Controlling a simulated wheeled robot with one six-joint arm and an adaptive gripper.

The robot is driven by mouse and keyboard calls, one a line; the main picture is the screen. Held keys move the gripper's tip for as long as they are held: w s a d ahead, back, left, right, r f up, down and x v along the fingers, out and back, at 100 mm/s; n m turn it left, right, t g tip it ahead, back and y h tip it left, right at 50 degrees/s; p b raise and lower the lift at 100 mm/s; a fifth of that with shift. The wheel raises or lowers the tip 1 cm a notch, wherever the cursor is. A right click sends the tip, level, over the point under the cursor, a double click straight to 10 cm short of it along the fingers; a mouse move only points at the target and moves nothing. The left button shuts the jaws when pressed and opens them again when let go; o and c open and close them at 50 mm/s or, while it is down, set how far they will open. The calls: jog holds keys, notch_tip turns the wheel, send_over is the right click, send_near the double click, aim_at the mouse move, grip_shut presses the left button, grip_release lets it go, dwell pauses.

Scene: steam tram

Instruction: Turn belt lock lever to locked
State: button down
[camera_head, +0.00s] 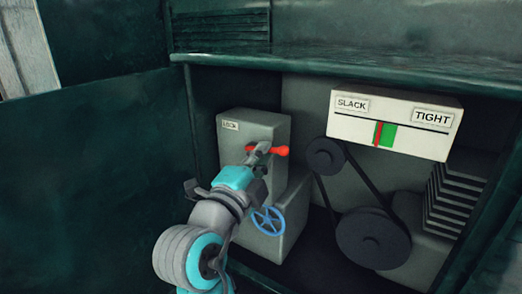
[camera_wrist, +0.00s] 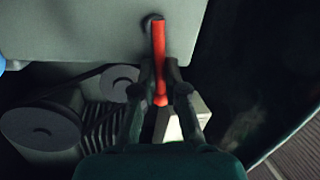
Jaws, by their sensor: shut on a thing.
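The belt lock lever (camera_head: 282,151) is a red bar on the grey lock box (camera_head: 232,155), which bears a small label reading LOCK. In the head view the lever lies roughly level, its end pointing right. My gripper (camera_head: 262,150) is at the lever, and its fingers hide part of it. In the wrist view the lever (camera_wrist: 160,45) runs from a dark pivot on the box down between the two fingers of my gripper (camera_wrist: 160,80). The fingers are shut on it. The label's marks for the lever's positions cannot be made out.
A blue handwheel (camera_head: 268,220) sits below the lever, close to my arm. A belt runs round two dark pulleys (camera_head: 373,240) to the right. Above them a gauge (camera_head: 390,124) reads SLACK and TIGHT, with a red pointer at the green band's left edge. A green panel (camera_head: 95,180) stands left.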

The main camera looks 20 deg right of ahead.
jog(key=shift+f+m+h, duration=0.15)
jog(key=shift+f+m, duration=0.1)
jog(key=shift+m, duration=0.4)
jog(key=shift+f+m+h, duration=0.15)
jog(key=shift+f+m, duration=0.05)
jog(key=shift+m, duration=0.45)
jog(key=c, duration=1.2)
grip_release()
jog(key=shift+a, duration=0.1)
jog(key=v, duration=1.2)
